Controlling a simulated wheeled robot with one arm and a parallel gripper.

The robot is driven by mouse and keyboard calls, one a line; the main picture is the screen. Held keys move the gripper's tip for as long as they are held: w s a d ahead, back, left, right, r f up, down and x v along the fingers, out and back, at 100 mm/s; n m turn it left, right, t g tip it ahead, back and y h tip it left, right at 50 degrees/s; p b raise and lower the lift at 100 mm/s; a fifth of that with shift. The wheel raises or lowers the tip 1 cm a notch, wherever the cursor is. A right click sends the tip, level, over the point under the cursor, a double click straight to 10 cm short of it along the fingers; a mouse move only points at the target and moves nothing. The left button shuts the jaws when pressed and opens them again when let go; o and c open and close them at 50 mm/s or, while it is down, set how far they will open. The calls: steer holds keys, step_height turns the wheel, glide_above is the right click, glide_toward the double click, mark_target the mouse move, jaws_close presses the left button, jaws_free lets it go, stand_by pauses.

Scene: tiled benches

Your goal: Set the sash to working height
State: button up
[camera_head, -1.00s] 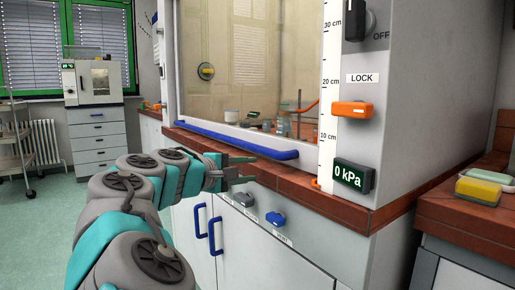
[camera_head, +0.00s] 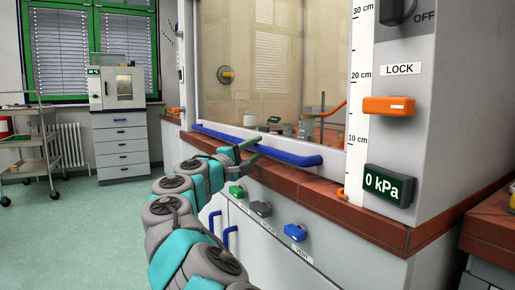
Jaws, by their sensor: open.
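The fume cupboard's glass sash (camera_head: 270,75) stands low, its bottom edge near the tiled sill. A long blue handle bar (camera_head: 292,157) runs along the sash's bottom edge. An orange marker (camera_head: 342,193) sits at the foot of the white centimetre scale (camera_head: 361,110), below the 10 cm mark. An orange knob (camera_head: 389,106) lies sideways under the LOCK label (camera_head: 400,69). My gripper (camera_head: 257,150) is open at the middle of the blue bar in the picture. Its fingers overlap the bar; whether they are around it or just in front, I cannot tell.
A display (camera_head: 390,186) on the right post reads 0 kPa. Green (camera_head: 236,191), grey (camera_head: 260,208) and blue (camera_head: 295,232) knobs project from the front below the tiled sill (camera_head: 305,192). Glassware stands behind the glass. A trolley (camera_head: 30,155) and open floor lie left.

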steer(key=shift+w+d+r, duration=0.15)
steer(key=shift+w+d, duration=0.05)
steer(key=shift+w, duration=0.1)
steer(key=shift+c, duration=0.3)
jaws_close()
stand_by(1.0)
